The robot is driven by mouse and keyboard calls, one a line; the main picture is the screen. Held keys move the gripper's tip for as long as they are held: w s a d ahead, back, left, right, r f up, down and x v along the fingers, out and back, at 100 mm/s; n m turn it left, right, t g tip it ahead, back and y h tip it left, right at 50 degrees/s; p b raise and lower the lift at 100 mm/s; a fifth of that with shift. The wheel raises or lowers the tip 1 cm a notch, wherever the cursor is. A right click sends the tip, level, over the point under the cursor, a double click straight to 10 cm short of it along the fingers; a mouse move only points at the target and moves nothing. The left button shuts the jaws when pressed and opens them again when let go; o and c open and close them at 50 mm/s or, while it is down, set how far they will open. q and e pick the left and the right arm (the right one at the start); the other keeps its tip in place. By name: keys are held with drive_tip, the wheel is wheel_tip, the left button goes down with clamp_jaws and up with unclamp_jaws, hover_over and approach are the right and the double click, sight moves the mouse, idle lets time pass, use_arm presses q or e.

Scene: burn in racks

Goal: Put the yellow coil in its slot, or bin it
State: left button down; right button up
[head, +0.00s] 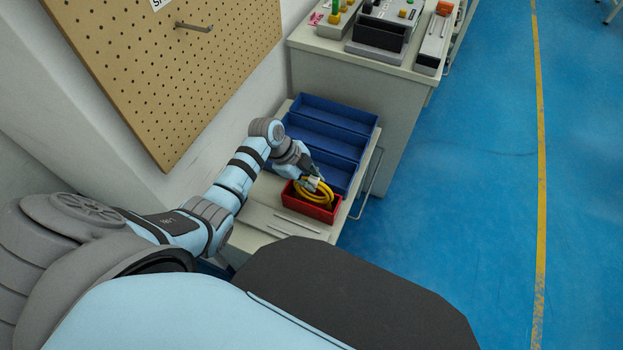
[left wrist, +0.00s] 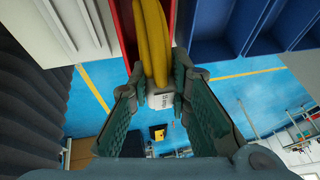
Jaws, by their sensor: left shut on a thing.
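The yellow coil (head: 317,193) is at the red bin (head: 309,208), which stands on the trolley top. The coil seems to be in or just over the bin's opening; its exact height is hard to tell. My left gripper (head: 313,181) is shut on the coil from above. In the left wrist view the coil (left wrist: 153,45) runs up from between the fingers (left wrist: 160,95), with a white tag (left wrist: 162,101) at the grip. The red bin wall (left wrist: 128,30) shows beside it. My right gripper is not in view.
Blue bins (head: 330,128) stand in a row behind the red bin on the trolley (head: 272,220). A bench (head: 345,60) with test devices stands beyond. A pegboard (head: 180,70) with a hook is on the left wall. Blue floor is clear at right.

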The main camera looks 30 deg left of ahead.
use_arm(q)
drive_tip(key=c, duration=1.4)
unclamp_jaws()
drive_tip(key=v, duration=1.2)
drive_tip(key=shift+f, duration=0.1)
